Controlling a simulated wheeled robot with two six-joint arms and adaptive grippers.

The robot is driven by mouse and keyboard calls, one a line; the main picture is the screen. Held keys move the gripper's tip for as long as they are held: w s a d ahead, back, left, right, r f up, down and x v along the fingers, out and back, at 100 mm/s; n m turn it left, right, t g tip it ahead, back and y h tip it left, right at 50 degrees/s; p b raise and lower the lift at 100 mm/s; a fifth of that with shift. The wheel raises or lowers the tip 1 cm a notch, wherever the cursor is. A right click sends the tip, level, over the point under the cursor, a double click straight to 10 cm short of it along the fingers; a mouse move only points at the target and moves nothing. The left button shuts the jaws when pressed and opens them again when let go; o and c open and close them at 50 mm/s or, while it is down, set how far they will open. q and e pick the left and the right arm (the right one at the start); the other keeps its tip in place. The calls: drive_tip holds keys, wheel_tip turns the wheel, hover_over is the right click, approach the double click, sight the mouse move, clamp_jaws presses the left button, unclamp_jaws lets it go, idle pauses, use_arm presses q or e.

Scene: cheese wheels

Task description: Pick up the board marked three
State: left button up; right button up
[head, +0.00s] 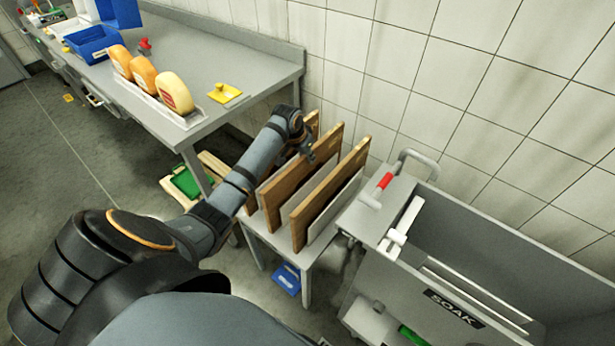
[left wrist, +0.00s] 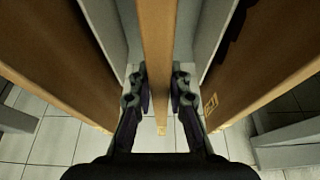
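Several wooden boards stand on edge in a rack on a small grey table. My left gripper (head: 306,150) is at the middle board (head: 292,185), between the near board (head: 325,197) and the far board (head: 312,124). In the left wrist view, the fingers of my left gripper (left wrist: 160,98) lie on either side of the middle board (left wrist: 158,45), very close to it. I cannot tell whether they press on it. A small mark shows on the right-hand board (left wrist: 235,85), but I cannot read it. My right gripper is out of view.
Grey dividers stand between the boards. A grey sink labelled SOAK (head: 450,308) stands close on the right. A tiled wall (head: 480,80) is behind. A workbench with several cheese wheels (head: 174,92) and a blue bin (head: 91,44) is at the upper left.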

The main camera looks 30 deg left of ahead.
use_arm(q)
clamp_jaws()
drive_tip(key=shift+r, duration=0.1)
drive_tip(key=shift+w+r, duration=0.15)
drive_tip(key=shift+r, duration=0.5)
wheel_tip(320, 180, up, 19)
drive_tip(key=p, duration=0.1)
drive_tip(key=shift+f+p, duration=0.2)
drive_tip(key=shift+p, duration=0.1)
idle(0.3)
